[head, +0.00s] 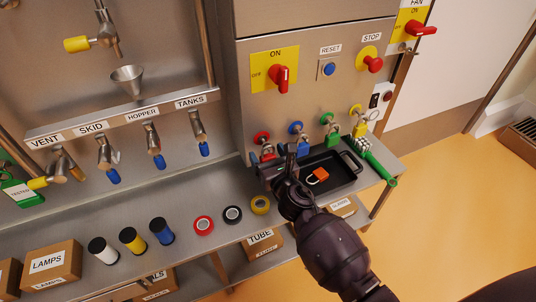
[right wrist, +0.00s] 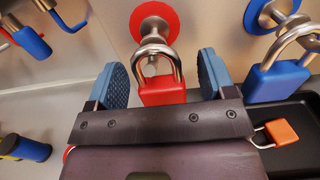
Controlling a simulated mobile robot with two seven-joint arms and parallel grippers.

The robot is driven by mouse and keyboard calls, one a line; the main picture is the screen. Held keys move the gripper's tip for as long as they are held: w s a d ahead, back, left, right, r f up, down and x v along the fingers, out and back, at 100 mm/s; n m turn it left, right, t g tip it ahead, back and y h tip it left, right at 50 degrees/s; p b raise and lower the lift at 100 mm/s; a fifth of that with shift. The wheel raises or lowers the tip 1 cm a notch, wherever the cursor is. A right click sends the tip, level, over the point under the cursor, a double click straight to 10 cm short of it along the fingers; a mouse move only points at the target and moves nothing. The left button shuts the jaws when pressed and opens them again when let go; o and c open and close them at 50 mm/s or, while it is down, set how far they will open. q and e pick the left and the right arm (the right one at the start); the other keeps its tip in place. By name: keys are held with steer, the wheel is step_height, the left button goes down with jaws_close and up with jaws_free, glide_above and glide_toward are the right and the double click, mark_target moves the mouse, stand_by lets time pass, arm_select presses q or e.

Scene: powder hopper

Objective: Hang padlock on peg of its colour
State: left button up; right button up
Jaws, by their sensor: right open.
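A red padlock (right wrist: 162,92) hangs by its shackle on the peg with the red disc (right wrist: 170,20) in the right wrist view. It also shows in the head view (head: 267,153), partly covered by my arm. My right gripper (head: 279,163) is open, its two blue pads on either side of the red padlock with gaps visible. A blue padlock (head: 303,146), a green padlock (head: 332,137) and a yellow padlock (head: 360,129) hang at the pegs of their colours. An orange padlock (head: 318,175) lies in the black tray. My left gripper is out of view.
The black tray (head: 345,182) sits on the steel shelf below the pegs. A green-handled brush (head: 377,165) lies right of it. Tape rolls, including a yellow one (head: 260,205), and several cylinders stand left. The red ON switch (head: 280,76) is on the panel above.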

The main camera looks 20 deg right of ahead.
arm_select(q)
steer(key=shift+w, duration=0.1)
arm_select(e)
steer(key=s, duration=1)
steer(key=shift+s+d, duration=0.2)
steer(key=shift+s, duration=0.2)
arm_select(q)
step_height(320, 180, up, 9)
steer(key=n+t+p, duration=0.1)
steer(key=p, duration=1.1)
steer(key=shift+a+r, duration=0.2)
arm_select(e)
steer(key=s+d+r+m+g, duration=0.1)
steer(key=s+d+m+g, duration=0.2)
steer(key=s+m, duration=1.1)
steer(key=s+d+r+m+g, duration=0.1)
steer(key=s+d+m+g, duration=0.2)
steer(key=s+m, duration=1.2)
steer(key=m+g, duration=0.1)
steer(key=m, duration=0.5)
steer(key=shift+d+h, duration=0.3)
steer(key=shift+d, duration=0.1)
